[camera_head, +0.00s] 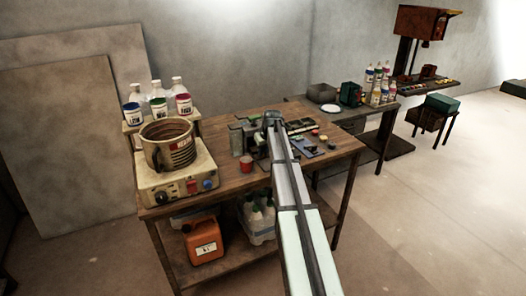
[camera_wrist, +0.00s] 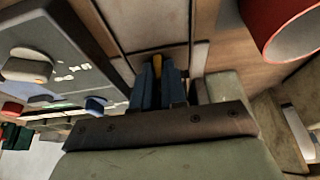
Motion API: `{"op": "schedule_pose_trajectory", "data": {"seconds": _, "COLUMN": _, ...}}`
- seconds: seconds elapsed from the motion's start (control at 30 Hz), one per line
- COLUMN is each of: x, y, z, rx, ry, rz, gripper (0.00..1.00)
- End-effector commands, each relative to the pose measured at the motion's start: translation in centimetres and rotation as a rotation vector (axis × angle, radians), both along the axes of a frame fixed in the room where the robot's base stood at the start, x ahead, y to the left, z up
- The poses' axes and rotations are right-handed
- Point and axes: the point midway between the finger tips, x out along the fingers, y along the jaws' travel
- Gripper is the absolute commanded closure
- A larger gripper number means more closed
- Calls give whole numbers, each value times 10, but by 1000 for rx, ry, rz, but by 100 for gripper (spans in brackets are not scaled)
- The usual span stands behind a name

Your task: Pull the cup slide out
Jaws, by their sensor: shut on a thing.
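In the wrist view, my gripper (camera_wrist: 158,88) has its two dark blue fingers close together on a small yellow tab (camera_wrist: 157,60). The tab sits in front of a brown panel, and most of it is hidden between the fingers. It may be the pull of the cup slide; I cannot tell the slide's outline or how far out it stands. In the head view, the gripper's end is over the wooden bench (camera_head: 222,187) beside a grey unit (camera_head: 236,139), and my arm hides what it holds.
A red cup (camera_head: 246,164) stands left of my arm and shows close in the wrist view (camera_wrist: 292,28). A grey panel with knobs (camera_wrist: 50,60) lies close on the other side. A hotplate (camera_head: 178,187) with a large pot (camera_head: 167,147) fills the bench's left end.

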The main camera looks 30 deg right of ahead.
Motion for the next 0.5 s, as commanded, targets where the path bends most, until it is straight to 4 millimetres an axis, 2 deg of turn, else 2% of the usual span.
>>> {"op": "schedule_pose_trajectory", "data": {"seconds": 0.17, "x": -19, "y": 0, "z": 0, "rx": 0, "ry": -2, "rz": -1, "gripper": 100}}
{"op": "schedule_pose_trajectory", "data": {"seconds": 0.4, "x": -73, "y": 1, "z": 0, "rx": -1, "ry": -2, "rz": -2, "gripper": 100}}
{"op": "schedule_pose_trajectory", "data": {"seconds": 0.5, "x": -84, "y": 0, "z": 0, "rx": -2, "ry": -2, "rz": -1, "gripper": 100}}
